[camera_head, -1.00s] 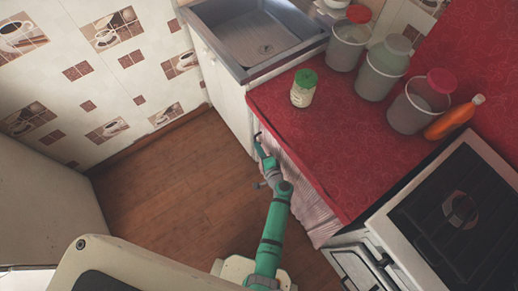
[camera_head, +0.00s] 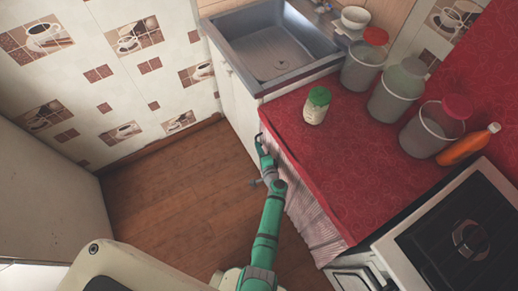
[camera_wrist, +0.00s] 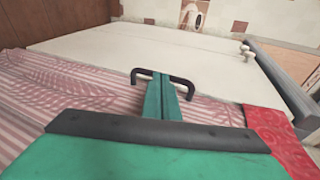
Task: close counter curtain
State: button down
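The counter curtain (camera_head: 318,232) is a pleated, pale pink striped cloth hanging under the front edge of the red-topped counter. It spans from near the white sink cabinet toward the stove. In the wrist view the curtain (camera_wrist: 60,88) fills the left and middle, with its free edge close to my fingertips. My gripper (camera_head: 261,143) is at the curtain's sink-side end, beside the cabinet. In the wrist view my gripper (camera_wrist: 162,80) has its green fingers together, with black hooked tips turned outward. I cannot tell whether cloth is caught between or behind them.
The white sink cabinet (camera_head: 232,98) stands just beyond my gripper. The red countertop (camera_head: 350,160) holds a green-lidded jar (camera_head: 316,105), several large jars and an orange bottle (camera_head: 468,145). The stove (camera_head: 460,235) is at right. The wooden floor (camera_head: 180,195) is clear.

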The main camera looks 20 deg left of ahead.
jog(key=f+v, duration=0.1)
jog(key=v, duration=1.3)
jog(key=shift+f, duration=0.2)
jog(key=shift+s+d, duration=0.1)
jog(key=shift+s, duration=0.1)
